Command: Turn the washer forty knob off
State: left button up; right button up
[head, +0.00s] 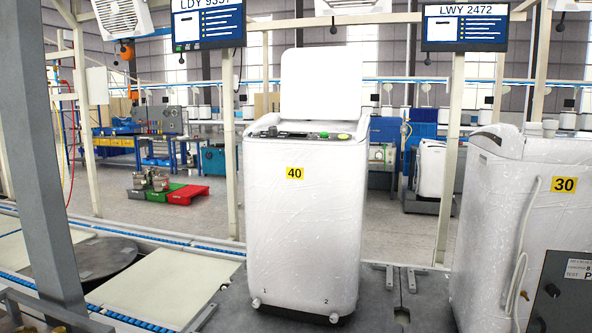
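The white washer (305,215) with a yellow label reading 40 stands upright near the middle of the head view, with its lid (321,84) raised. A control panel (290,134) runs along its front top edge. On it are a green knob or button (324,134) and a yellow one (344,136), toward the right, and dark parts on the left. The knob markings and their settings are too small to read. Neither of my grippers shows in this view.
A second white washer (510,225) labelled 30 stands at the right, near a dark panel box (567,290). A grey post (45,150) stands at the left. A roller conveyor (110,315) runs at lower left. Two screens (208,22) (465,27) hang above.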

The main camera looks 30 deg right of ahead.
aim_at(273, 131)
jog(key=i+l+z, duration=0.95)
jog(key=i, duration=0.1)
